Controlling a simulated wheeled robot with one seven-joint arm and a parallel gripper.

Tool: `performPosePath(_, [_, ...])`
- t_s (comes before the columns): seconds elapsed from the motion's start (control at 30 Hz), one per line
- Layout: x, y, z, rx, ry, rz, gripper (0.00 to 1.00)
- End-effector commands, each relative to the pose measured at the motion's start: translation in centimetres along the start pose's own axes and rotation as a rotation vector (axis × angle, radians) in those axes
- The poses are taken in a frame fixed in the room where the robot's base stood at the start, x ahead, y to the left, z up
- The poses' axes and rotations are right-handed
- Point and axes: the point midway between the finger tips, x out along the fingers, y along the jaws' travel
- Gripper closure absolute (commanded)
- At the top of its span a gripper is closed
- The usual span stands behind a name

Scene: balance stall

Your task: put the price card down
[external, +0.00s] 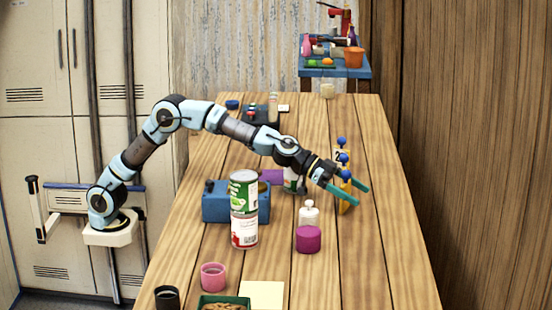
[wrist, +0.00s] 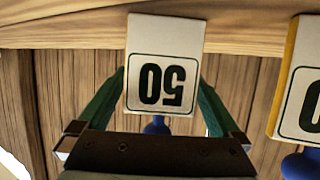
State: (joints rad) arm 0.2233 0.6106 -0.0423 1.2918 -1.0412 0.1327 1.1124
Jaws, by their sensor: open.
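A white price card marked 50 (wrist: 165,62) appears upside down in the wrist view, with a blue knob (wrist: 157,125) on its end nearest my gripper. Its far end meets the wooden table top. My gripper (wrist: 162,85) is open, with one green finger on each side of the card; I cannot tell whether either finger touches it. In the external view my gripper (external: 363,197) is low over the right part of the table, beside a group of knobbed cards. A yellow-sided card (external: 344,207) there is partly hidden by the fingers.
Another card with a yellow side (wrist: 300,85) stands close at the right in the wrist view. The table's right front (external: 385,265) is clear.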

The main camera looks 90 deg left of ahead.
Motion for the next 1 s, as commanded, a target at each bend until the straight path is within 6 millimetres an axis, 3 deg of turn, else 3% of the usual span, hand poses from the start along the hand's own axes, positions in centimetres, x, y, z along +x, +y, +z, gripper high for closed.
performPosePath(0.13, [-0.4, -0.1, -0.3, 0.000, 0.001, -0.001, 0.00])
performPosePath(0.27, [-2.2, -0.1, -0.1, 0.000, 0.001, -0.002, 0.00])
performPosePath(0.7, [-10.5, -0.1, -0.1, 0.000, 0.001, -0.001, 0.00])
performPosePath(1.0, [-12.1, 0.0, -0.2, 0.000, 0.000, 0.000, 0.00])
